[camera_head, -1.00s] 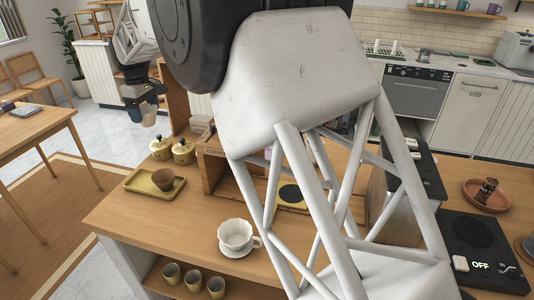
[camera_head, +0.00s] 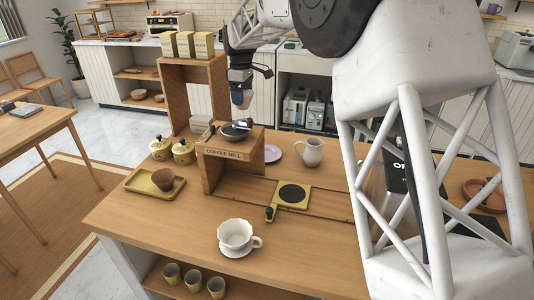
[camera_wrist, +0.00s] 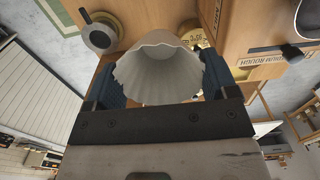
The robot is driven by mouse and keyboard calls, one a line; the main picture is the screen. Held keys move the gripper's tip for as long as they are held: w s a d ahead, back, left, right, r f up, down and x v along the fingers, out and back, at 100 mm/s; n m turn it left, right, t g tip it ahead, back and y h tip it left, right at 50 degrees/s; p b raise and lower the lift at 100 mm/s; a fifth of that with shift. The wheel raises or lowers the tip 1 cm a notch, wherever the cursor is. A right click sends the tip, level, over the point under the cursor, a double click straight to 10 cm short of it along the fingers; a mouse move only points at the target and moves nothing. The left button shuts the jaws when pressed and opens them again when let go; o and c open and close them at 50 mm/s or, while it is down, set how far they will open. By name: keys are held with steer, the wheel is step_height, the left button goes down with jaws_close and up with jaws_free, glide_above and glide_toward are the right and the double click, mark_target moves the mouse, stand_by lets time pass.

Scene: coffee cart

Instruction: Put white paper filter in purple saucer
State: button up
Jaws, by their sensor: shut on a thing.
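My gripper (camera_head: 240,90) is shut on the white paper filter (camera_wrist: 158,72), a pleated cone pinched between the blue finger pads in the wrist view. In the head view the filter (camera_head: 241,99) hangs below the gripper, above and behind the coffee mill. The saucer looks empty. I cannot make out the saucer in the wrist view.
The wooden coffee mill (camera_head: 232,155) with a metal bowl on top stands below the gripper. A white pitcher (camera_head: 312,153) stands right of the saucer. A tall wooden shelf (camera_head: 190,72) with yellow boxes stands left. A white dripper (camera_head: 236,234) stands at the front.

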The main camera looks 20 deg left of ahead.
steer(key=w+d, duration=0.4)
steer(key=d, duration=0.4)
glide_above(267, 155)
step_height(267, 155, down, 10)
steer(key=shift+s+f, duration=0.15)
steer(key=shift+f, duration=0.4)
steer(key=shift+f, duration=0.1)
steer(key=shift+f, duration=2.35)
steer(key=shift+f, duration=2.5)
steer(key=shift+f, duration=0.15)
steer(key=o, duration=0.8)
